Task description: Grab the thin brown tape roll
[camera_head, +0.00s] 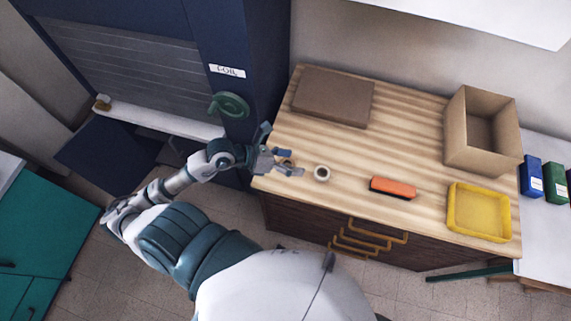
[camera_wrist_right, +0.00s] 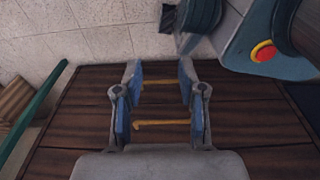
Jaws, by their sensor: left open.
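A thin brown tape roll (camera_head: 288,163) appears to lie near the left edge of the wooden counter, partly hidden by my left gripper (camera_head: 281,152). The left gripper is open, with its blue-tipped fingers spread beside the roll; I cannot tell if they touch it.
The counter (camera_head: 330,145) also bears a flat brown box (camera_head: 333,97), an orange block (camera_head: 393,188), a yellow tray (camera_head: 479,213) and an open cardboard box (camera_head: 482,133). A dark blue cabinet (camera_head: 262,60) stands at its left. Yellow drawer handles (camera_head: 378,230) protrude below its front edge.

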